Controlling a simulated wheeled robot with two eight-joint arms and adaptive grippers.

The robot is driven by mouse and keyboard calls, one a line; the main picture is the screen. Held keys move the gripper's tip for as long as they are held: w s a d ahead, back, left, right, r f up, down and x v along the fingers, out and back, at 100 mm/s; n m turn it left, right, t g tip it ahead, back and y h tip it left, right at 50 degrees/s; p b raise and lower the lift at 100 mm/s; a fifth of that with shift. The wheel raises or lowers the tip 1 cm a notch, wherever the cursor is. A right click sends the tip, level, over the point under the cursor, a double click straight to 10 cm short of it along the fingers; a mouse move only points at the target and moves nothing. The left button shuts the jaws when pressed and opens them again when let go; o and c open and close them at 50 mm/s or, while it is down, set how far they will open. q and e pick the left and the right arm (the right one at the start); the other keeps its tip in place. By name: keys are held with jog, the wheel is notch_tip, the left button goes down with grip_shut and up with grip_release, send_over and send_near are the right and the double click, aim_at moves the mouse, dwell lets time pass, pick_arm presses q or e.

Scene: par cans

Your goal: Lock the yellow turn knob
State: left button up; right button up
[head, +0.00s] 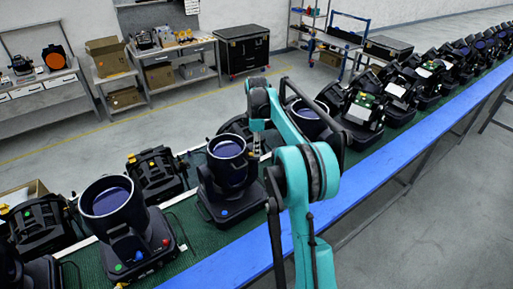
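Black par cans stand along the green belt, with small coloured knobs on their bases and yokes. A yellow knob (152,170) shows on a par can (157,172) left of centre. My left gripper is not in view.
The green belt (190,215) runs diagonally with a blue rail (400,146) along its near side. More par cans (394,95) line it to the upper right. Workbenches, cardboard boxes and a black case (243,48) stand behind. Grey floor lies between.

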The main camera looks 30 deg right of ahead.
notch_tip(320, 180, up, 12)
dwell(0.7)
dwell(0.4)
